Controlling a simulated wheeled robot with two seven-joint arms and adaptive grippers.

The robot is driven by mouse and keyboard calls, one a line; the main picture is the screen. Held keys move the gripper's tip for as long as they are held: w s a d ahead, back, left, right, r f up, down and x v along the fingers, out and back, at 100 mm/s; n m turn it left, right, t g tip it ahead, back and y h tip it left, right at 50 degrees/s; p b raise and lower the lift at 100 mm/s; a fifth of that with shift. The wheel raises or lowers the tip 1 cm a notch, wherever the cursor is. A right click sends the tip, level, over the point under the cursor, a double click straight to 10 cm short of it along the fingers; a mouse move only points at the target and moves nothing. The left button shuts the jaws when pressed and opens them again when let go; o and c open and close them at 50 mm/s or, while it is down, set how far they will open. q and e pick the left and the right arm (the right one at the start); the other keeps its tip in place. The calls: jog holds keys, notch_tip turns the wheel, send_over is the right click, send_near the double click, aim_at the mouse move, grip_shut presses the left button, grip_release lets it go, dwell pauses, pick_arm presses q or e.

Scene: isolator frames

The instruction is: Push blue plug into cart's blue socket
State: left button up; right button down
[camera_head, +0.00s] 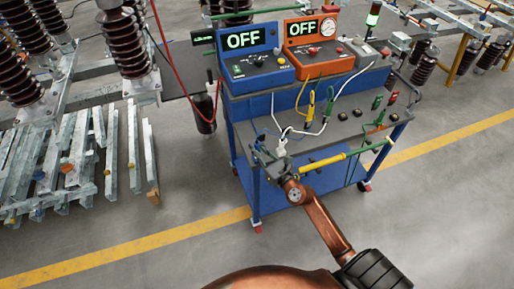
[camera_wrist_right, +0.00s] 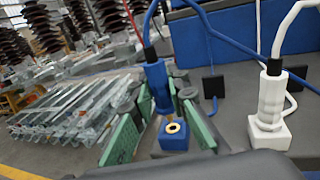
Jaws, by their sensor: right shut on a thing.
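The blue plug (camera_wrist_right: 159,88), with a blue cable rising from its top, stands roughly upright in the right wrist view. My right gripper (camera_wrist_right: 160,108) is shut on it, with green pads on either side. The blue socket (camera_wrist_right: 174,141), a small block with a brass ring in its top, is just below the plug. The plug's tip is close to the ring; I cannot tell whether they touch. In the head view my right gripper (camera_head: 264,156) is at the near left corner of the blue cart (camera_head: 256,107), where plug and socket are too small to make out. My left gripper is not in view.
A white plug (camera_wrist_right: 271,92) stands in a white socket (camera_wrist_right: 268,133), right of the blue one. Two consoles, blue (camera_head: 255,67) and orange (camera_head: 318,55), read OFF. Metal beams (camera_head: 70,160) lie on the left.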

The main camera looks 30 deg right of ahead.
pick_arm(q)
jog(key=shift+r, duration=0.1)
